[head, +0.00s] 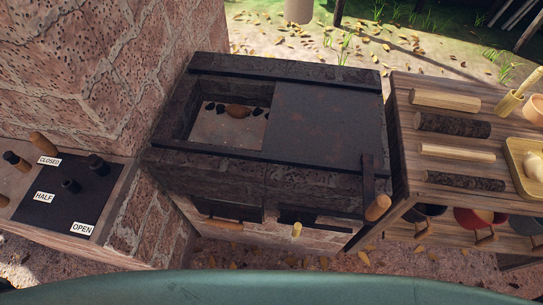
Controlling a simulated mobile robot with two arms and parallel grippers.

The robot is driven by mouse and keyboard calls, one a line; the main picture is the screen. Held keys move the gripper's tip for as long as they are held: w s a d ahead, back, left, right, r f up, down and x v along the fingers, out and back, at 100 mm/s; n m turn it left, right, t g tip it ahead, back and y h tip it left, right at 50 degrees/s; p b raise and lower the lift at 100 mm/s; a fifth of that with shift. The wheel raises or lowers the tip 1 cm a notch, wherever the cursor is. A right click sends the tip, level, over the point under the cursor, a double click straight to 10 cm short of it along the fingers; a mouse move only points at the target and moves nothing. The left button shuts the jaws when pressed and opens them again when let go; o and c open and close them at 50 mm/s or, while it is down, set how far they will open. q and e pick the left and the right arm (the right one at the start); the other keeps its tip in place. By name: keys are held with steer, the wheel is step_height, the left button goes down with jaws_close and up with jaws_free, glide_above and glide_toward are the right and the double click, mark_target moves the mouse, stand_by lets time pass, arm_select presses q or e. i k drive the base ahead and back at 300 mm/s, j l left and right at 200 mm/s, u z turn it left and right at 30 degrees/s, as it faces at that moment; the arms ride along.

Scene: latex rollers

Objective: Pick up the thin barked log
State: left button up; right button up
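Logs lie side by side on the wooden table (402,150) at the right. The thin barked log (465,181) is dark and rough, with a pale cut end, and lies nearest the front. A thicker barked log (452,125) lies farther back. A pale smooth log (457,152) lies between them, and another pale log (445,100) lies at the back. Neither of my grippers is in view.
A dark brick stove (325,115) stands left of the table, its top partly open over dark lumps. A tray (517,160) stands right of the logs. Bowls (470,220) sit below the tabletop.

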mark_target(470, 182)
steer(key=z, duration=1.6)
